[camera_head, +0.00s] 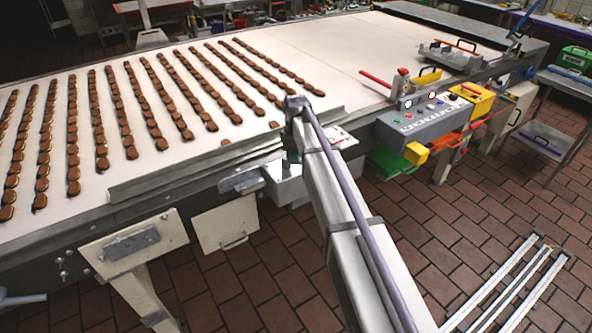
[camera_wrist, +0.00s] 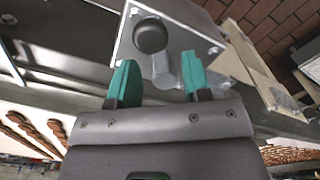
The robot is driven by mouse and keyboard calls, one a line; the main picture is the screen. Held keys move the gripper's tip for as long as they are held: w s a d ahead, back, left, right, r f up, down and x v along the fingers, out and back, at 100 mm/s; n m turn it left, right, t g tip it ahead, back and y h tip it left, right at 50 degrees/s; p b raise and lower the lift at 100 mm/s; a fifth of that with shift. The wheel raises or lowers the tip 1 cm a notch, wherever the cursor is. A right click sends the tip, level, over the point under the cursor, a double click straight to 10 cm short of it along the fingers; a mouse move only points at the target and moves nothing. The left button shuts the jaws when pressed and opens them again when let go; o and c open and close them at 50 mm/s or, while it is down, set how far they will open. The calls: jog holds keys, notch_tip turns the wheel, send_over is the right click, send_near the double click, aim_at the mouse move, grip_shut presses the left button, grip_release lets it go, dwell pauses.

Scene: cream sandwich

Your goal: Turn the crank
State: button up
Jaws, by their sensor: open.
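The crank shows in the wrist view as a dark round knob (camera_wrist: 150,36) on a grey metal arm (camera_wrist: 162,70), mounted on a light metal plate (camera_wrist: 190,28) with bolts. My gripper (camera_wrist: 157,64) has two teal fingers, open and spread apart. The knob lies just beyond the fingertips, around the middle of the gap, and no finger visibly closes on it. In the head view my arm reaches to the front side of the conveyor machine; the gripper and the crank are hidden there.
The long conveyor (camera_head: 330,55) carries rows of brown sandwich biscuits (camera_head: 125,110). A grey control panel (camera_head: 425,118) with buttons stands to the right of my arm, with a yellow box (camera_head: 470,98) beside it. Metal rails (camera_head: 505,285) lie at the lower right on the brick-tiled floor.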

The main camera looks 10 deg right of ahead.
jog(key=shift+f, duration=0.8)
jog(key=shift+r, duration=0.15)
grip_shut()
